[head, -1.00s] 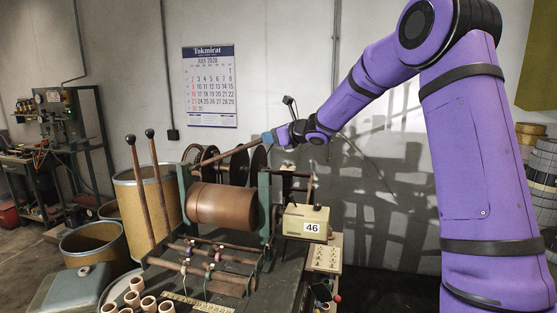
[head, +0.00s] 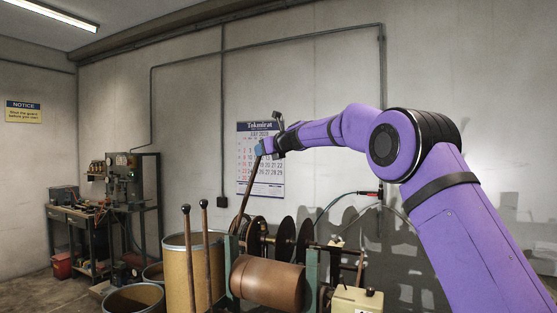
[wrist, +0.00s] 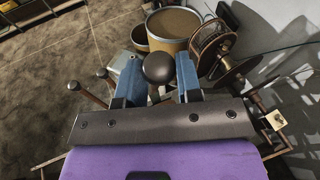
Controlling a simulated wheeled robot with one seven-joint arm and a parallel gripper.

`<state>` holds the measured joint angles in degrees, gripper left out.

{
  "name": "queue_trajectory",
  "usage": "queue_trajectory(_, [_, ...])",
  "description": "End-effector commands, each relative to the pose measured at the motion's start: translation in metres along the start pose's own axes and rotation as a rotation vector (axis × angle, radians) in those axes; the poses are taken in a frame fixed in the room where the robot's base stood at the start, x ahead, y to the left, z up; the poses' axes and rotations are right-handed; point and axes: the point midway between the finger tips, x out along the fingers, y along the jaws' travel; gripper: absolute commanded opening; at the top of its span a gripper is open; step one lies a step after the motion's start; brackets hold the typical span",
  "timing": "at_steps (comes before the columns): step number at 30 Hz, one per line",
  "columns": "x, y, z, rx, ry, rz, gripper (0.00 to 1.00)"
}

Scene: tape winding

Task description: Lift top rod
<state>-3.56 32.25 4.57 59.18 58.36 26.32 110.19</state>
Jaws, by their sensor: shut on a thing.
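The top rod (head: 244,197) is a long brown bar, steeply tilted above the winding machine. My gripper (head: 262,148) is shut on its upper end, in front of the calendar. The rod's lower end comes down by the machine's green left post (head: 231,262); I cannot tell whether it touches. In the wrist view a dark round knob (wrist: 159,67) on the rod's end sits between the two blue fingers of my gripper (wrist: 160,84). The machine's brown drum (head: 268,276) lies below, with dark discs behind it. The machine's lower part is out of the head view.
Two upright rods (head: 187,255) with knobs stand left of the drum. A tan barrel (head: 177,262) is behind them. A cream counter box (head: 357,300) is at the lower right. The wall with the calendar (head: 261,184) is behind my arm. A workbench stands far left.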

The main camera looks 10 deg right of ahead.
Motion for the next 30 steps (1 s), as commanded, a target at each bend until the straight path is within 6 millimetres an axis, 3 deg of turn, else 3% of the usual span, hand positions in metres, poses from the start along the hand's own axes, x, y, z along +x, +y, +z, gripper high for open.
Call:
queue_trajectory(15, [0.046, 0.011, 0.030, -0.001, -0.001, -0.016, 0.00])
queue_trajectory(30, [0.071, 0.021, 0.046, 0.000, -0.004, -0.017, 0.00])
